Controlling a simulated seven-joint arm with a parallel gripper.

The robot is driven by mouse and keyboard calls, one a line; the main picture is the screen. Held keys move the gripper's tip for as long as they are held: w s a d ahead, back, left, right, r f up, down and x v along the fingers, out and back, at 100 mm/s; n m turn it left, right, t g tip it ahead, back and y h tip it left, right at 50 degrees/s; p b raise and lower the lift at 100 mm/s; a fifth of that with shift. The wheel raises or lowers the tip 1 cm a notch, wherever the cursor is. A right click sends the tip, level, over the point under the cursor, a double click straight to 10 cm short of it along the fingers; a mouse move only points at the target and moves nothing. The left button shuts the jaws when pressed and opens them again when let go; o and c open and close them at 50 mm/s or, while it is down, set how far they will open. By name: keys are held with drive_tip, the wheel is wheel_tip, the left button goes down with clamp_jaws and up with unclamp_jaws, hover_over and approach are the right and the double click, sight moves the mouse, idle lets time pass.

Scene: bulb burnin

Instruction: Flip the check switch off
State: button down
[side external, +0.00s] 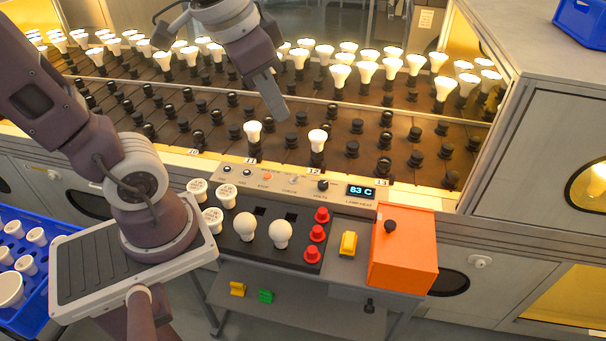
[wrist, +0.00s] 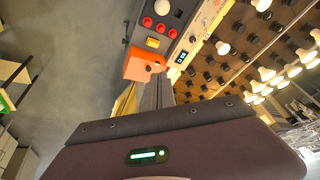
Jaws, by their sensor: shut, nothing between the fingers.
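The control strip (side external: 335,190) runs along the front of the lamp rack. The small check switch (side external: 294,179) sits on it between the red stop button (side external: 267,175) and the dark volts knob (side external: 323,185). Its lever is too small to tell which way it points. My gripper (side external: 277,110) is shut and empty, above the rack's lower rows, behind and above the strip and apart from it. In the wrist view my gripper (wrist: 157,93) points toward the orange box, and the strip (wrist: 205,30) shows beyond; the switch cannot be made out there.
A display (side external: 361,191) reads 83 C. The orange box (side external: 403,250) with a dark knob stands right of the bulb tray (side external: 262,262), which holds white bulbs and red caps. Lit bulbs fill the rack's back rows; two bulbs (side external: 252,131) (side external: 317,138) stand near its front.

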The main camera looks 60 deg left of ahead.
drive_tip(key=w+a+f+m+g, duration=0.25)
drive_tip(key=w+a, duration=0.25)
drive_tip(key=w, duration=0.4)
drive_tip(key=m+g+y, duration=0.1)
drive_tip(key=m+g, duration=0.3)
drive_tip(key=m, duration=0.1)
hover_over(296, 178)
drive_tip(key=w+d, duration=0.3)
drive_tip(key=w, duration=0.1)
drive_tip(key=w+d+f+x, duration=0.1)
drive_tip(key=w+d+x, duration=0.1)
drive_tip(key=x, duration=1.2)
drive_tip(key=w+d+x, duration=0.2)
drive_tip(key=x, duration=1.1)
drive_tip(key=shift+a+f, duration=0.2)
drive_tip(key=shift+f, duration=0.1)
drive_tip(key=x, duration=1)
drive_tip(key=shift+w+f, duration=0.1)
drive_tip(key=shift+w, duration=0.05)
